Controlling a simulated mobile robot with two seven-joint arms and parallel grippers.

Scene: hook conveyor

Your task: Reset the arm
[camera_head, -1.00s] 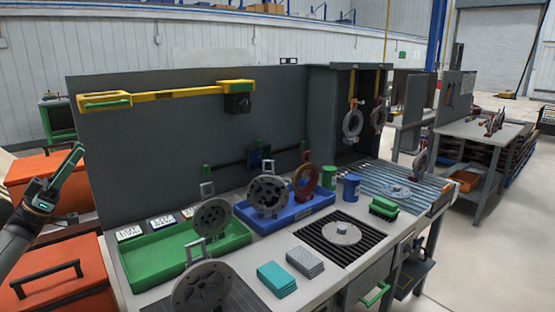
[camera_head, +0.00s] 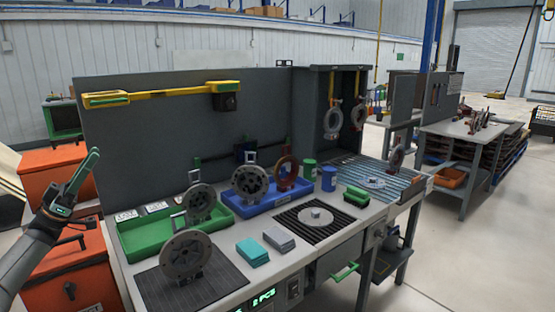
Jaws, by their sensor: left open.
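My left gripper (camera_head: 85,172) is at the left edge of the head view, raised in front of the orange boxes and left of the workbench. It is open and holds nothing that I can see. It is apart from the bench and its parts. My right gripper is not in view.
The workbench carries a green tray (camera_head: 135,243), a blue tray (camera_head: 232,208) with discs, and a grey disc (camera_head: 187,258) upright on a black mat (camera_head: 150,292). Orange boxes (camera_head: 85,268) stand at left. Discs hang on hooks (camera_head: 333,122) at the back. Open floor lies right.

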